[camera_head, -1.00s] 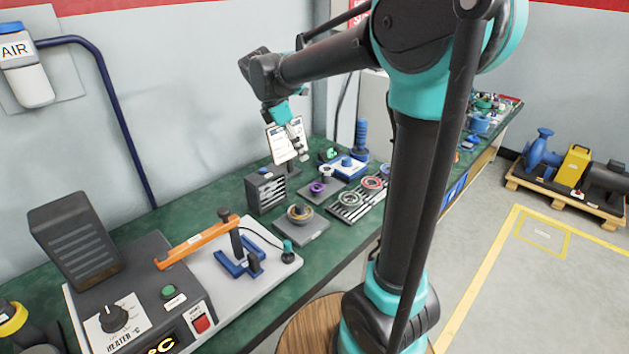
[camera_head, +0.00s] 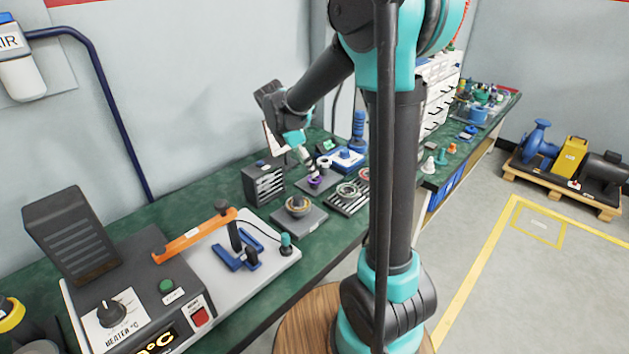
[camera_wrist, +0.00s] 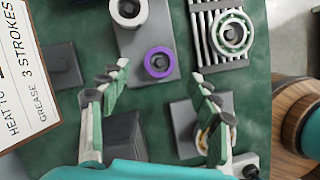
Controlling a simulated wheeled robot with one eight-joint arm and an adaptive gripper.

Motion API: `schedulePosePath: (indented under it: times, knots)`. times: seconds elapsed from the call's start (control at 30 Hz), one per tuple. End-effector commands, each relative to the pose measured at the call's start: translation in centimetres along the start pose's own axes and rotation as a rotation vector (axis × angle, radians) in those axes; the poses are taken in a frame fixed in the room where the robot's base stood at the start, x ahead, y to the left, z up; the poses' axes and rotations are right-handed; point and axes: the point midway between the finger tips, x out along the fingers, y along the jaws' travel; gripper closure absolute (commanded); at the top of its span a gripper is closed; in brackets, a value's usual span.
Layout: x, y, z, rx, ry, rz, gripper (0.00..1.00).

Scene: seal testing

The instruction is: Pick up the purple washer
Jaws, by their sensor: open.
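The washer shows between and slightly beyond the fingertips. The gripper appears above the bench, apart from the washer.
A white-grey ring (camera_wrist: 128,10) sits on the same plate. A ribbed rack (camera_wrist: 205,52) with a pale green ring (camera_wrist: 233,32) lies to the right. A clipboard (camera_wrist: 22,75) stands at left. A dark slotted box (camera_head: 264,184) and a heater unit (camera_head: 130,300) stand on the green bench.

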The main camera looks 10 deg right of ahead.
Motion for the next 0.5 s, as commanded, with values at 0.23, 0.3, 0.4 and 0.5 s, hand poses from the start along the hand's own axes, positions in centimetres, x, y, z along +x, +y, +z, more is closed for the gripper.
schedulePosePath:
  times: [0.23,0.3,0.4,0.5]
  knots:
    - [3.4,0.0,0.0,0.001,0.0,-0.001,0.38]
    - [4.2,0.0,0.0,0.001,0.0,-0.001,0.38]
    - [4.8,-0.1,0.0,0.001,0.0,-0.001,0.38]
    - [4.8,-0.1,0.0,0.0,0.0,0.0,0.38]
